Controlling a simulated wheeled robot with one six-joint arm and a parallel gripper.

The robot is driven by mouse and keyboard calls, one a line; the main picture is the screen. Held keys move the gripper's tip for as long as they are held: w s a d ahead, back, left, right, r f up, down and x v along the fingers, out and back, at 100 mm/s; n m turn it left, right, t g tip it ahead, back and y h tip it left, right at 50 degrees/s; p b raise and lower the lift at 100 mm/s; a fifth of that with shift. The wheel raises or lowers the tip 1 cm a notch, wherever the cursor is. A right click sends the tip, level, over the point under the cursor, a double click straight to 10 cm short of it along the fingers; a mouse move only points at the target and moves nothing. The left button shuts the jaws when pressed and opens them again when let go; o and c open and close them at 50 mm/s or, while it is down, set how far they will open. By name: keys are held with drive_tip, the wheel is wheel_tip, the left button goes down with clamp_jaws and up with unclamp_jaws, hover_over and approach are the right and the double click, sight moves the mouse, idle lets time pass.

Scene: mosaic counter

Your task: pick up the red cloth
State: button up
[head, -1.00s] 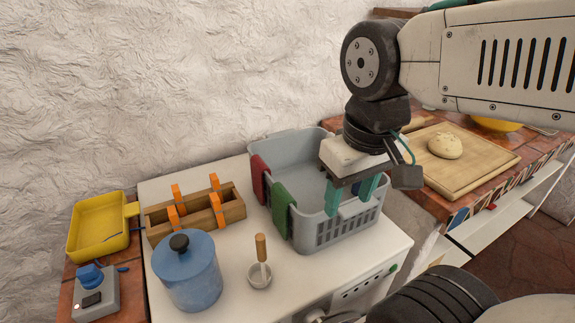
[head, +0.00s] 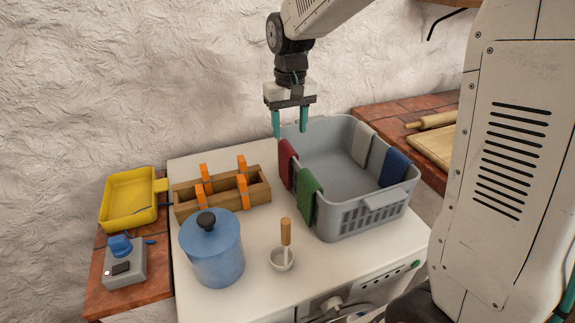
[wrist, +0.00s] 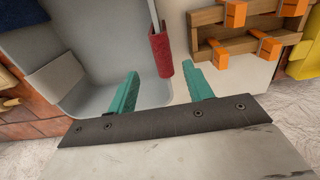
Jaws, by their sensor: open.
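The red cloth (head: 287,163) hangs over the left wall of the grey basket (head: 350,226), toward its back corner, behind a green cloth (head: 310,195). My gripper (head: 290,122) is open and empty above the back left of the basket, with its teal fingers pointing down. In the wrist view the red cloth (wrist: 162,55) lies beyond the fingertips, roughly in line with the gap between them. My gripper also shows in the wrist view (wrist: 164,82), with nothing between the fingers.
A grey cloth (head: 362,145) and a blue cloth (head: 394,168) hang on the basket's right side. Left of the basket stand a wooden rack (head: 222,197) with orange clips, a blue pot (head: 212,253) and a small mortar (head: 282,260). The rough wall is close behind.

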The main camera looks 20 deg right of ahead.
sight(288, 146)
drive_tip(key=f, duration=0.7)
drive_tip(key=shift+a+f, duration=0.2)
drive_tip(key=shift+f, duration=0.2)
drive_tip(key=c, duration=1.1)
